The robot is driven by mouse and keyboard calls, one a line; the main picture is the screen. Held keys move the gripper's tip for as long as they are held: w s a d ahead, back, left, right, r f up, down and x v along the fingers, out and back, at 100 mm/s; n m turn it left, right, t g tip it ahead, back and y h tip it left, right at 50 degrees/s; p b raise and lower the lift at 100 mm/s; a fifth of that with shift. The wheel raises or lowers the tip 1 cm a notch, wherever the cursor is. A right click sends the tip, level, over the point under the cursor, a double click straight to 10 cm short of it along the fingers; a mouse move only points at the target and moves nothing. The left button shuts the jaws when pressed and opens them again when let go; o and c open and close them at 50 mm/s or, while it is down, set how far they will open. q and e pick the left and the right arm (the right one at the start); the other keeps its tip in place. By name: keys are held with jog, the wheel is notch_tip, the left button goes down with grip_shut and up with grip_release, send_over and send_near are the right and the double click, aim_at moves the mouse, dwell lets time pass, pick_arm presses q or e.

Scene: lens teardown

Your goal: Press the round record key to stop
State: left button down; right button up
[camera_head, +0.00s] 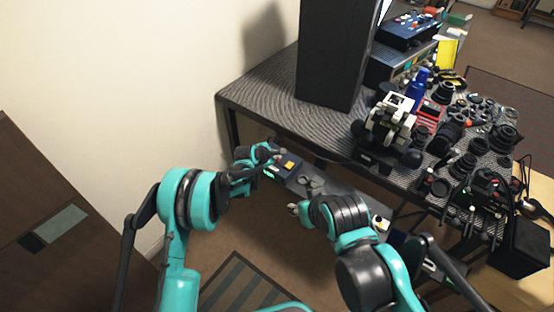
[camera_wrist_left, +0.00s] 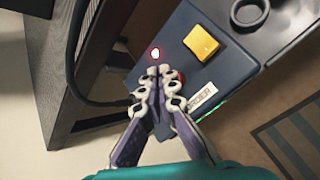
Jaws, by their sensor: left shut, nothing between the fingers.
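The recorder box (camera_head: 283,172) lies on a low grey surface beside the table, dark blue with a yellow square key (camera_head: 290,165). A round red key (camera_wrist_left: 180,77) shows only in part behind my fingertips. My left gripper (camera_head: 277,155) is shut and empty, its tips (camera_wrist_left: 159,76) over or at the red key; I cannot tell whether they touch it. My right gripper (camera_head: 296,209) is near the low surface; its fingers are too small to read.
The patterned table (camera_head: 260,88) carries a tall dark panel (camera_head: 331,55) and a crowd of lenses and camera parts at right. A dark ring (camera_wrist_left: 249,12) lies beyond the yellow key. A dark cable loops left of the box. Open floor lies in front.

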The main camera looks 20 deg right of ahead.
pick_arm(q)
jog(key=shift+f, duration=0.4)
jog(key=shift+r, duration=0.1)
dwell(0.3)
jog(key=shift+r+p, duration=0.4)
jog(key=shift+r, duration=0.4)
jog(key=shift+r, duration=0.1)
notch_tip(320, 180, up, 6)
jog(key=p, duration=0.3)
dwell(0.4)
